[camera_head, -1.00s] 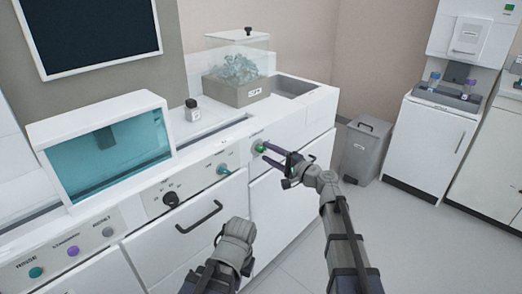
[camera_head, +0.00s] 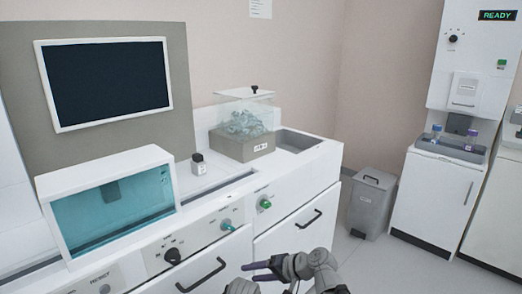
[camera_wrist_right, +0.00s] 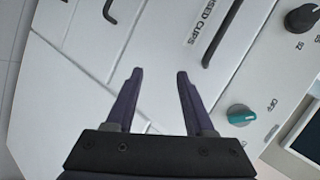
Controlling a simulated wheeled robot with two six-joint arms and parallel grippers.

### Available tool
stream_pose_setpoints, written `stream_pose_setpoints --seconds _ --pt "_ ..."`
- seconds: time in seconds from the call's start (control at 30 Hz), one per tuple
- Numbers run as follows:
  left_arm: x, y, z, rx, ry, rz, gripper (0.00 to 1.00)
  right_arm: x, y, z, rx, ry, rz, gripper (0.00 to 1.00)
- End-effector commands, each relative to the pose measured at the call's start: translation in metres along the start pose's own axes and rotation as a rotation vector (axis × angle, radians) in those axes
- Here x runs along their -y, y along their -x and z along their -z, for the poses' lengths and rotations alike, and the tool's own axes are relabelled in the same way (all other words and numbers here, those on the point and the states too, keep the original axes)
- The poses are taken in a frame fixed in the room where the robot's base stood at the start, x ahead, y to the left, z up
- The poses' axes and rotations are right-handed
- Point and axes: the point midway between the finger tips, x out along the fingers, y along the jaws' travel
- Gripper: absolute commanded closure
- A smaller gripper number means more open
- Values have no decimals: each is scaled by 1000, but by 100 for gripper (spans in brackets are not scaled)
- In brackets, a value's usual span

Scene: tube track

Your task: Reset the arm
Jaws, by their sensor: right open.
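My right gripper (camera_head: 247,271) is at the bottom middle of the head view, in front of the white counter's drawers. Its two purple fingers are open. In the right wrist view the gripper (camera_wrist_right: 160,72) shows spread fingers with nothing between them, over the white counter front. The green knob (camera_head: 265,204) on the counter front is above the gripper in the head view and apart from it. A dark grey piece of my left arm shows at the bottom edge; the left gripper is not visible.
The white counter front has a teal knob (camera_head: 227,225), a black knob (camera_head: 172,256) and drawer handles. On top are a teal-windowed box (camera_head: 112,208), a small bottle (camera_head: 198,165) and a clear-lidded bin (camera_head: 243,144). A grey trash bin (camera_head: 370,204) stands right. A display (camera_head: 497,15) reads READY.

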Motion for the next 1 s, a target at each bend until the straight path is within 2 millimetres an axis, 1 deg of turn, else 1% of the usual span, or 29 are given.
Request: stream_pose_setpoints --seconds 0.03,0.1,0.2,0.3,0.4,0.6,0.63,0.67,0.7,0.87,1.0 --pt "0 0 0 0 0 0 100 -12 -7 -32 72 64 -96 46" --pt "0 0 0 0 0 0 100 -35 -11 -67 168 152 -244 46" --pt "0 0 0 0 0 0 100 -65 -5 -103 281 256 -438 46" --pt "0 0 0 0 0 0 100 -88 9 -126 363 334 -603 46" --pt "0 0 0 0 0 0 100 -105 25 -141 424 395 -745 46" --pt "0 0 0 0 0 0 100 -128 62 -158 510 492 -999 46" --pt "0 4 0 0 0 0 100 -126 68 -158 517 500 -1027 46" --pt "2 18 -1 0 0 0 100 -114 74 -153 514 494 -1018 46" --pt "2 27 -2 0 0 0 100 -107 78 -151 512 493 -1015 46" --pt "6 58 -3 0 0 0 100 -81 94 -144 511 492 -1013 46" --pt "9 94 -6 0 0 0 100 -51 114 -138 510 491 -1012 46"
